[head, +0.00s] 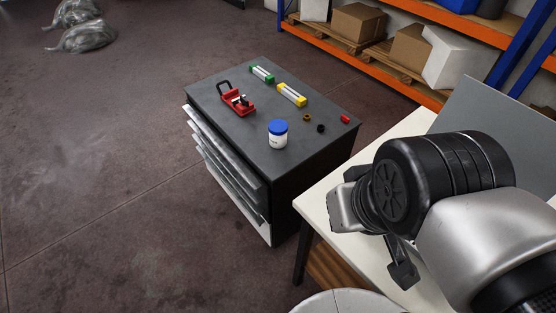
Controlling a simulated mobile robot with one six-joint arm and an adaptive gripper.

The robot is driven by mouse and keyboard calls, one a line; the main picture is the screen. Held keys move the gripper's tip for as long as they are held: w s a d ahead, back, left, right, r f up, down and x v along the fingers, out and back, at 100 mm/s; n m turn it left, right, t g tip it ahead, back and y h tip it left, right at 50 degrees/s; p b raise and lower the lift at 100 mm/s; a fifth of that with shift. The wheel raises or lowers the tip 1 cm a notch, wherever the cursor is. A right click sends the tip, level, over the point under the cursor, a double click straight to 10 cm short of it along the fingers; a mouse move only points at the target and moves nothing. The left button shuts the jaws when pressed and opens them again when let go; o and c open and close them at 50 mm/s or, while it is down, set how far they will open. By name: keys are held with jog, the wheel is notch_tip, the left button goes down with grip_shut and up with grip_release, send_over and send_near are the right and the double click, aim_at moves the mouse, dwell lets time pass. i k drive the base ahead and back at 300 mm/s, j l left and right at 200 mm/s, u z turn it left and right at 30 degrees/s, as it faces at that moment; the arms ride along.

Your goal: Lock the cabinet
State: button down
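The cabinet (318,142) is a low dark unit with a black top and several grey drawer fronts (222,160) on its left side. The drawer fronts have projecting edges; I cannot tell whether any drawer is slightly open. My gripper (403,272) is at the lower right, over the white table and apart from the cabinet.
On the cabinet top are a red tool (238,101), a green block (262,74), a yellow block (292,95), a blue-lidded white jar (278,135) and small parts. A white table (328,190) adjoins the cabinet's right. Shelving (350,61) stands behind.

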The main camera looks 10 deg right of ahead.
aim_at(345, 119)
jog(key=i+j+z, duration=0.15)
jog(key=i+j, duration=0.45)
jog(key=i+j+z, duration=0.1)
jog(key=i+j, duration=0.45)
jog(key=j+z, duration=0.15)
jog(key=z, duration=0.85)
